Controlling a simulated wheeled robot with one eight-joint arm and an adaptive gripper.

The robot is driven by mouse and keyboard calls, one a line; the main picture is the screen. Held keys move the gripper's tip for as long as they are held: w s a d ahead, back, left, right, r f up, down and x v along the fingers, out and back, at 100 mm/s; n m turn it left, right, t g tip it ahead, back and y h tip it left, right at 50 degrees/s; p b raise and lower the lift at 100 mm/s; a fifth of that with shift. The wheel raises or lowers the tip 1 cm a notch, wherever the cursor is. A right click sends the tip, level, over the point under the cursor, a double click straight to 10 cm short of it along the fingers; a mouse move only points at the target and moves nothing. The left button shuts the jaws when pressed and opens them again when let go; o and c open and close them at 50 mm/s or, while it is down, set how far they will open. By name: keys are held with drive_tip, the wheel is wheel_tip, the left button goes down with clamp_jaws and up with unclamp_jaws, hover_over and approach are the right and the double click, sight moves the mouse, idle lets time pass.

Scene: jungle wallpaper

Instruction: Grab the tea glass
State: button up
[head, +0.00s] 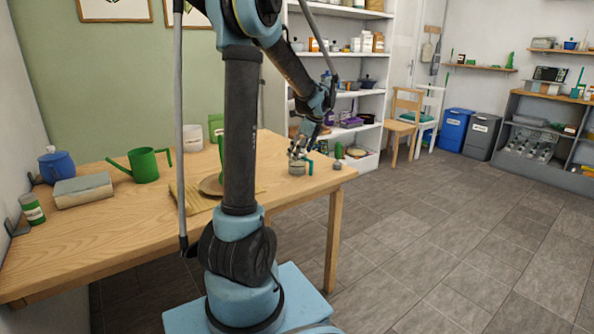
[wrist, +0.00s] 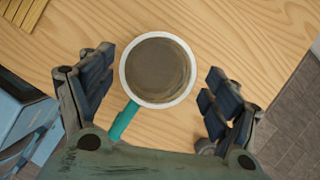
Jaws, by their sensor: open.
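The tea glass (head: 296,168) stands on the wooden table (head: 110,225) near its right end. In the wrist view the glass (wrist: 158,70) is seen from above, with a pale rim, a brown inside and a teal handle (wrist: 123,121) pointing down-left. My gripper (wrist: 160,82) is open, with one finger on each side of the glass and visible gaps between. In the head view my gripper (head: 298,148) is just above the glass, pointing down. Whether the fingertips are below the rim I cannot tell.
A slatted mat (head: 188,203) with a plate and a green item partly hidden by my arm lies left of the glass. A green watering can (head: 145,166), a book (head: 83,190), a blue pot (head: 57,167) and a green can (head: 32,209) stand farther left. The table's right edge is close.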

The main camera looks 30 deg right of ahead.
drive_tip(key=shift+s+x, duration=0.1)
drive_tip(key=shift+x, duration=1.2)
drive_tip(key=shift+s+x, duration=0.15)
drive_tip(key=shift+x, duration=1.15)
drive_tip(key=shift+c, duration=0.6)
drive_tip(key=c, duration=1.1)
